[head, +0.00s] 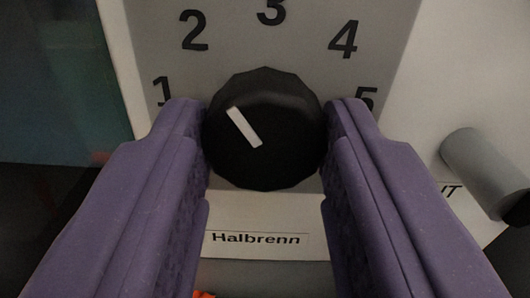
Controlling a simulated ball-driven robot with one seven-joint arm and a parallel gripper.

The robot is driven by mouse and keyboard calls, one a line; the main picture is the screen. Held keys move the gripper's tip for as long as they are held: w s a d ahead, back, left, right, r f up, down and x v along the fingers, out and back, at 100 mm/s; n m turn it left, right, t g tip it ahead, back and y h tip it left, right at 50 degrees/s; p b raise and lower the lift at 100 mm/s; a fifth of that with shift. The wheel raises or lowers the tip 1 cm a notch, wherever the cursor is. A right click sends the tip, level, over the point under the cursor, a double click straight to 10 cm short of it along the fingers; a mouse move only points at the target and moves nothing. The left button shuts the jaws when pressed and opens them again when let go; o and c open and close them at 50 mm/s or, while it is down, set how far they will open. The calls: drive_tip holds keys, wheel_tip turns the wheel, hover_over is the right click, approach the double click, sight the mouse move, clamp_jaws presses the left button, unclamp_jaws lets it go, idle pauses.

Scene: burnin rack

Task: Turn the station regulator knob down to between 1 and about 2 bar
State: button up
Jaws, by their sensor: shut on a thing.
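The regulator knob (285,145) is black and many-sided, with a white pointer mark on its face. It sits on a grey dial plate (268,48) marked 1 to 5. The mark slants up and left, toward the space between 1 and 2, nearer the 2. My gripper (264,130) has a purple finger on each side of the knob and is shut on it. The fingers touch or nearly cover the knob's left and right edges. The right finger partly covers the 5.
A grey cylindrical part (483,170) sticks out from the white panel at right. A small orange thing (204,294) shows at the bottom edge. The left background is dark and blurred.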

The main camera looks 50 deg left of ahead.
drive_tip(key=shift+f+n+b, duration=0.15)
drive_tip(key=shift+n+b, duration=1.15)
drive_tip(key=shift+n, duration=0.9)
drive_tip(key=o, duration=1.1)
drive_tip(key=shift+c, duration=0.2)
